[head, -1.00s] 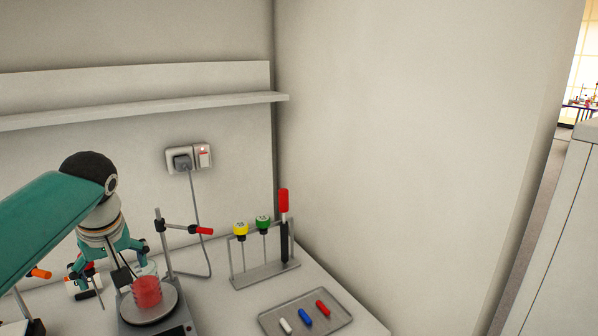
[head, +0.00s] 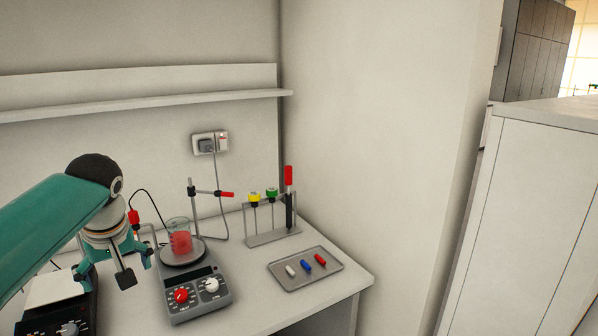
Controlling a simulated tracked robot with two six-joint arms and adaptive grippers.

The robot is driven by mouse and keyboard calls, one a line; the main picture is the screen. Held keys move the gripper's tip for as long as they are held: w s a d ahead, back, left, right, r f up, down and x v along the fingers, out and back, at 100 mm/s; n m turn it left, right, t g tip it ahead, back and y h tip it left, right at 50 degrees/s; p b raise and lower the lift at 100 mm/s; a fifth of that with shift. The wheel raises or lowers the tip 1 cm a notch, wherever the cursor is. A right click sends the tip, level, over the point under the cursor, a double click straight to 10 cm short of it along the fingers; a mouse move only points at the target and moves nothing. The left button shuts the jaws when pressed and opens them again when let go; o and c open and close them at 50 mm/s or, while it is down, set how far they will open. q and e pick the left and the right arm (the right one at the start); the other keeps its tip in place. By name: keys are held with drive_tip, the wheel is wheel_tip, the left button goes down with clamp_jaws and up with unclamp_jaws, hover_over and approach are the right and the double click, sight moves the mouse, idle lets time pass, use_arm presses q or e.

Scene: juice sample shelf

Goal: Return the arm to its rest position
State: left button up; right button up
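My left gripper (head: 118,266) hangs over the left part of the bench, at the end of the teal arm. Its fingers look spread, and I see nothing held between them. The gripper looks apart from the beaker. My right gripper is not in view.
A second device (head: 62,292) stands at the left, partly behind the gripper. A clamp stand (head: 192,210) rises behind the hotplate. A rack (head: 272,238) and a tray (head: 290,284) with small coloured pieces stand to the right. A tall cabinet (head: 540,200) is at far right.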

use_arm(q)
drive_tip(key=s+d+f+m+g+h, duration=0.1)
drive_tip(key=s+d+f+g, duration=0.1)
drive_tip(key=f, duration=0.8)
drive_tip(key=s+d+f+m+g, duration=0.1)
drive_tip(key=s+d+f+g, duration=0.15)
drive_tip(key=f, duration=0.85)
drive_tip(key=s+d+f+m+g+h, duration=0.1)
drive_tip(key=s+d+f+g, duration=0.15)
drive_tip(key=f, duration=0.75)
drive_tip(key=s+d+f+m+t+h, duration=0.1)
drive_tip(key=s+d+f+t+h, duration=0.1)
drive_tip(key=s+d+f, duration=0.5)
drive_tip(key=s+d+f+m+t+h, duration=0.2)
drive_tip(key=s+d+f, duration=0.5)
drive_tip(key=s+f, duration=0.3)
drive_tip(key=shift+s+h, duration=0.4)
drive_tip(key=shift+s, duration=0.2)
